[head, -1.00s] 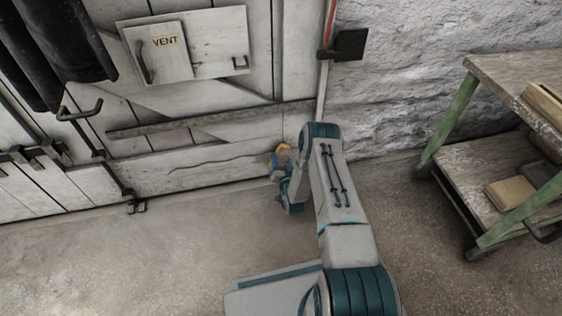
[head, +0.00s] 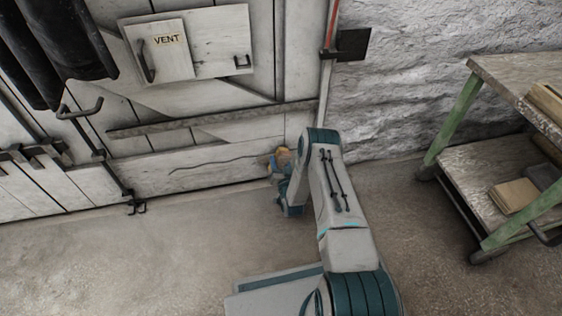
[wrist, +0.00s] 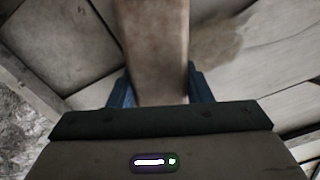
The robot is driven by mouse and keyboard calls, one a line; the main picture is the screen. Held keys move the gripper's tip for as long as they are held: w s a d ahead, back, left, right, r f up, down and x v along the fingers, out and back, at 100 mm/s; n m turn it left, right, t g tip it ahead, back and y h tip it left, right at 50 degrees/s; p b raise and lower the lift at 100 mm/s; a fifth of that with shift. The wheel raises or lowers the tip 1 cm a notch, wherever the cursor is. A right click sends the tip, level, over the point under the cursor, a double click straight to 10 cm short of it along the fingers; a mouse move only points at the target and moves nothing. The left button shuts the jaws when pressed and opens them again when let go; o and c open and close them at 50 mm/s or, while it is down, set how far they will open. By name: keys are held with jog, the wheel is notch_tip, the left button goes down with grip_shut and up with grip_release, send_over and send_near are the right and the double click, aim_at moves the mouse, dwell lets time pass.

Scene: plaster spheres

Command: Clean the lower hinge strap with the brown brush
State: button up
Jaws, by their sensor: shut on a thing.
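The lower hinge strap (head: 215,118) is a long, worn grey-brown bar across the lower part of the white plank door. My gripper (head: 281,160) is low by the door's right side, below the strap's right end, partly hidden by my arm. In the wrist view, its blue fingers (wrist: 160,92) are shut on the brown brush (wrist: 155,45), which shows as a plain brown block pointing away from me. The brush's far end is out of frame, so I cannot tell whether it touches the door.
A brown smudge (wrist: 217,40) marks the pale planks beside the brush. A vent panel (head: 187,45) and dark hanging cloth (head: 62,50) are above. A green-legged bench (head: 457,120) stands at right by the rough wall. The floor (head: 130,255) at left is clear.

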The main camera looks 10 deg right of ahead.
aim_at(285, 159)
dwell(0.3)
jog(key=shift+d+r+p, duration=0.3)
jog(key=shift+r+p, duration=0.2)
jog(key=shift+r, duration=0.15)
jog(key=shift+d+r+p, duration=0.25)
jog(key=shift+r+p, duration=0.2)
jog(key=shift+r, duration=0.2)
jog(key=shift+d+r+p, duration=0.3)
jog(key=shift+r+p, duration=0.2)
jog(key=shift+r, duration=0.15)
jog(key=shift+w, duration=0.1)
jog(key=shift+a+f+b, duration=0.3)
jog(key=shift+f+b, duration=0.2)
jog(key=shift+f, duration=0.2)
jog(key=shift+a+f+b, duration=0.3)
jog(key=shift+f+b, duration=0.15)
jog(key=shift+f, duration=0.25)
jog(key=shift+a+f+b, duration=0.3)
jog(key=shift+f+b, duration=0.2)
jog(key=shift+f, duration=0.2)
jog(key=shift+d+r+p, duration=0.3)
jog(key=shift+r+p, duration=0.2)
jog(key=shift+r, duration=0.2)
jog(key=shift+d+r+p, duration=0.3)
jog(key=shift+r+p, duration=0.15)
jog(key=shift+r, duration=0.25)
jog(key=shift+d+r+p, duration=0.3)
jog(key=shift+r+p, duration=0.2)
jog(key=shift+r, duration=0.2)
